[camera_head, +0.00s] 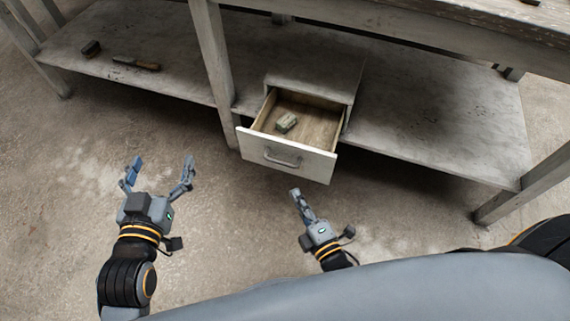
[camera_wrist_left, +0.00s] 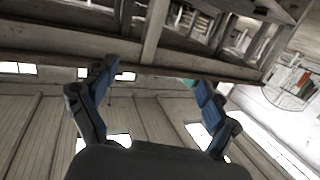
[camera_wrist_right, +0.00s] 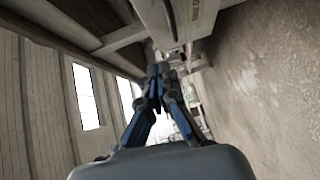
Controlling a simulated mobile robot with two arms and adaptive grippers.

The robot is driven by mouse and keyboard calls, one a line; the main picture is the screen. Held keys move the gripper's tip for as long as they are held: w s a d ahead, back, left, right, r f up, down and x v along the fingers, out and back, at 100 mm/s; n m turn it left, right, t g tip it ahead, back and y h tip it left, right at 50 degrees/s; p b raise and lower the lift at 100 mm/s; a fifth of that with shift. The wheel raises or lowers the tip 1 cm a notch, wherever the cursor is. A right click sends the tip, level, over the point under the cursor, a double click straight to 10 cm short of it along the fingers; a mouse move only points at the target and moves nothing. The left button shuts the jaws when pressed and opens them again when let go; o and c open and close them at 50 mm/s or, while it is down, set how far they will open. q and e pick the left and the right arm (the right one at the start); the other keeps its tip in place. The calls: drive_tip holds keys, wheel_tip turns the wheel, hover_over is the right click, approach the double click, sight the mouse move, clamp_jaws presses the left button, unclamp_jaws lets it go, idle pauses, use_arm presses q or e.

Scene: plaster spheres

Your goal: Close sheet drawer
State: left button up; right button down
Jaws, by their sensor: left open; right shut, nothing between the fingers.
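The drawer (camera_head: 290,165) is pulled open from a small cabinet (camera_head: 315,70) on the bench's lower shelf. Its pale front carries a metal handle (camera_head: 282,158). A small greenish block (camera_head: 286,122) lies inside. My right gripper (camera_head: 295,192) is shut and empty, just in front of and below the drawer front, apart from it in the head view. It also shows shut in the right wrist view (camera_wrist_right: 158,72). My left gripper (camera_head: 163,161) is open and empty, left of the drawer over the floor. Its spread fingers show in the left wrist view (camera_wrist_left: 150,75).
The wooden bench has a lower shelf (camera_head: 430,115) on both sides of the cabinet. A post (camera_head: 211,65) stands left of the drawer, and a leg (camera_head: 520,190) stands at the right. A brush (camera_head: 136,63) and a dark block (camera_head: 91,48) lie on the left shelf. The floor (camera_head: 60,190) in front is clear.

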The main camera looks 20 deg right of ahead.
drive_tip(key=r, duration=0.1)
drive_tip(key=b, duration=0.2)
approach(280, 142)
drive_tip(key=a, duration=0.3)
drive_tip(key=shift+n+t, duration=0.3)
drive_tip(key=w, duration=0.1)
drive_tip(key=w+d+b, duration=0.1)
drive_tip(key=w, duration=0.1)
drive_tip(key=w+f+b, duration=0.1)
drive_tip(key=w, duration=0.1)
drive_tip(key=shift+d, duration=0.15)
use_arm(q)
drive_tip(key=s+r+t+h, duration=0.2)
drive_tip(key=r+t, duration=0.3)
drive_tip(key=r, duration=0.3)
drive_tip(key=s+r+t+h, duration=0.2)
drive_tip(key=s+r+t, duration=0.2)
drive_tip(key=r, duration=0.5)
drive_tip(key=shift+s+d+t, duration=0.2)
drive_tip(key=shift+s+t, duration=0.1)
drive_tip(key=shift+t, duration=0.6)
use_arm(e)
drive_tip(key=shift+w+d+r, duration=0.1)
drive_tip(key=shift+w+d, duration=0.1)
drive_tip(key=shift+w, duration=0.15)
